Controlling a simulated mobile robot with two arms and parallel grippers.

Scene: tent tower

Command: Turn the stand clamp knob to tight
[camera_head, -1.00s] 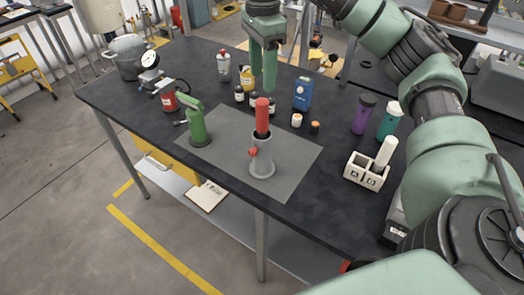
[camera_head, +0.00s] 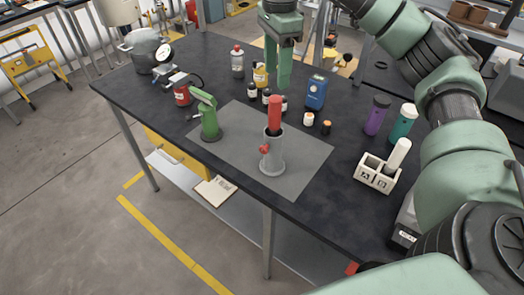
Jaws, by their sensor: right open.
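The stand (camera_head: 271,160) is a grey upright tube with a wide round base on the grey mat (camera_head: 232,144). Its red clamp knob (camera_head: 265,149) sticks out from the left side of the tube. A red cylinder (camera_head: 275,112) stands upright in the top of the stand. My right gripper (camera_head: 279,86) points down above and just behind the red cylinder, open, with nothing seen between its fingers. Whether it touches the cylinder is hard to tell, but a small gap seems to show. My left gripper is out of view.
A green hand tool (camera_head: 208,117) stands left of the stand. Several small bottles, a blue box (camera_head: 316,93) and an orange-lidded jar (camera_head: 326,127) stand behind. A white rack (camera_head: 378,173) holding a white tube is at the right. The mat's front is clear.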

